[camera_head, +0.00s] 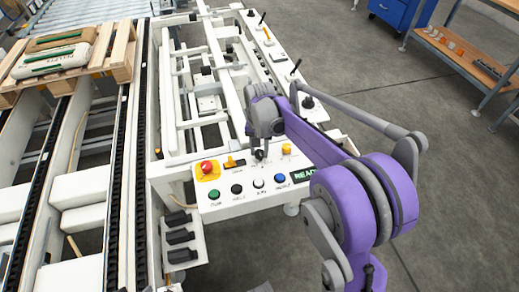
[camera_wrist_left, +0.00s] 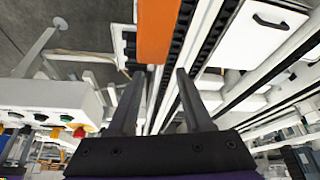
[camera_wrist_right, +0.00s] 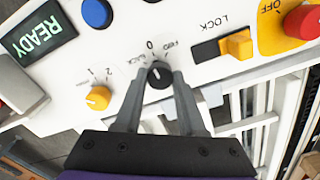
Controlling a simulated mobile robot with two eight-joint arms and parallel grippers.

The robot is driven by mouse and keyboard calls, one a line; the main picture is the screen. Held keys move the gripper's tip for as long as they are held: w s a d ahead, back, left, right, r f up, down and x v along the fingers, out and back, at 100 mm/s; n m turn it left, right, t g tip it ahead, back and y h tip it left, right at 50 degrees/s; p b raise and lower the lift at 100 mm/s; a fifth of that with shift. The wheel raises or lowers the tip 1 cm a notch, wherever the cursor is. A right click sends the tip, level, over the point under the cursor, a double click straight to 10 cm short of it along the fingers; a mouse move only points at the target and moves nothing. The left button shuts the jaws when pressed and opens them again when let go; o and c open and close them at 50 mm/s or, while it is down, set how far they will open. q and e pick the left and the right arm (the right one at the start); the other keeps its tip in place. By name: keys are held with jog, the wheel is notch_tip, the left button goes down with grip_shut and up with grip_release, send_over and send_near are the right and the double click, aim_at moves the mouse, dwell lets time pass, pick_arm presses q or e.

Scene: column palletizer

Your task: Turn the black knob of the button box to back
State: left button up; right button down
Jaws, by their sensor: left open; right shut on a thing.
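The black knob (camera_wrist_right: 159,76) stands on the white button box between the labels BACK, 0 and FWD. My right gripper (camera_wrist_right: 157,82) is shut on it, with a fingertip on each side. I cannot tell for sure which label its pointer faces. In the head view, the right gripper (camera_head: 262,135) reaches down over the button box (camera_head: 225,204), and the knob (camera_head: 259,155) shows just below it. My left gripper (camera_wrist_left: 154,90) is open and empty in its wrist view, away from the knob.
Near the knob are a yellow selector (camera_wrist_right: 97,98), a yellow LOCK switch (camera_wrist_right: 237,45), a red stop button (camera_wrist_right: 303,22) and a blue button (camera_wrist_right: 96,13). The display (camera_wrist_right: 38,36) reads READY. A pallet with sacks (camera_head: 60,58) is at upper left.

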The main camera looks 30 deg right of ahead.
aim_at(259, 152)
jog(key=n, duration=0.3)
jog(key=shift+n+p, duration=0.35)
jog(key=shift+n, duration=0.05)
jog(key=n, duration=0.4)
jog(key=shift+p, duration=0.3)
jog(key=c, duration=0.5)
grip_release()
jog(key=shift+r, duration=0.1)
notch_tip(259, 152, up, 11)
jog(key=p, duration=0.1)
jog(key=shift+f, duration=0.2)
